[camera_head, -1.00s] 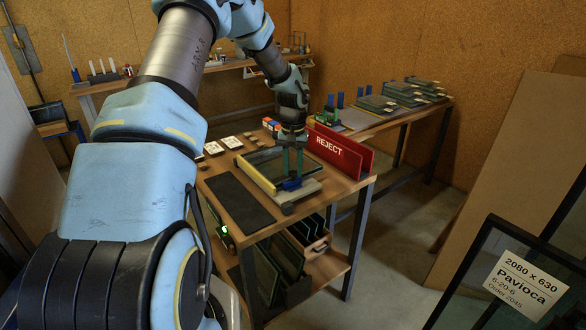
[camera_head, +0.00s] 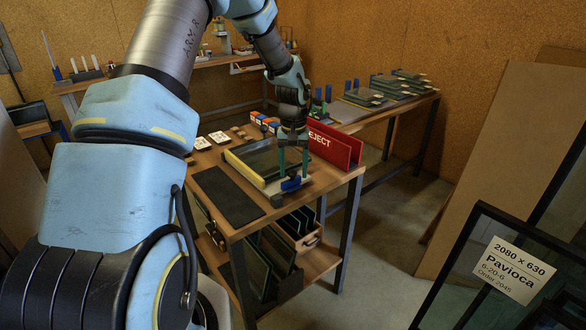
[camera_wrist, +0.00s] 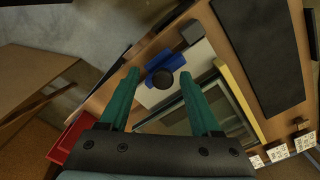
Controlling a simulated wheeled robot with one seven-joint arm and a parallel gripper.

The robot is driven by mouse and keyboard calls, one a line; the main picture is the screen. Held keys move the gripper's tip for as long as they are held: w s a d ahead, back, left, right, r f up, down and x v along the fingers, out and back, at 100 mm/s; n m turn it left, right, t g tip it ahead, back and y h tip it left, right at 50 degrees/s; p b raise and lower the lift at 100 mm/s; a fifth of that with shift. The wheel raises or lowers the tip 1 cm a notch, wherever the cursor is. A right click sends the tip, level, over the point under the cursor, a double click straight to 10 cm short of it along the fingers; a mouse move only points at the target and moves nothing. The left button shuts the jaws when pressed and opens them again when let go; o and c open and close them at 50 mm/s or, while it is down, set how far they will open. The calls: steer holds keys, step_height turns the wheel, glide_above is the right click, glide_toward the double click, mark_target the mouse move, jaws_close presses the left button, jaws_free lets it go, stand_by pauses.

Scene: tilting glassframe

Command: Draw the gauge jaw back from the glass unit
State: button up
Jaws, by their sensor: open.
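The glass unit (camera_head: 262,157), a dark-edged pane, lies flat on the bench beside a yellow bar (camera_head: 243,168); it also shows in the wrist view (camera_wrist: 170,122). The blue gauge jaw (camera_head: 291,184) sits on a pale plate near the bench's front edge. In the wrist view the jaw (camera_wrist: 163,62) carries a dark round knob (camera_wrist: 163,80), and bare plate shows between jaw and glass. My gripper (camera_head: 293,176) has green fingers apart above the jaw. In the wrist view the gripper's fingertips (camera_wrist: 160,75) are either side of the knob, without clear contact.
A red REJECT rack (camera_head: 335,145) stands close to the right of my gripper. A dark mat (camera_head: 226,195) lies left of the glass. White cards (camera_head: 210,138) lie behind. Stacked units (camera_head: 375,92) stand on a back bench. A labelled framed pane (camera_head: 512,275) stands front right.

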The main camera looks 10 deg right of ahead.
mark_target(293, 172)
step_height(293, 172, up, 11)
steer(key=b, duration=0.2)
steer(key=shift+b, duration=0.3)
steer(key=shift+f, duration=0.1)
steer(key=s+a+f+n, duration=0.1)
steer(key=s+a, duration=0.7)
steer(key=a, duration=0.3)
steer(key=s+a+f+n+t, duration=0.1)
steer(key=s+a, duration=0.8)
steer(key=a, duration=0.3)
steer(key=shift+s+a+n+t, duration=0.2)
steer(key=shift+n+t, duration=0.1)
steer(key=shift+n, duration=0.1)
steer(key=shift+w, duration=0.1)
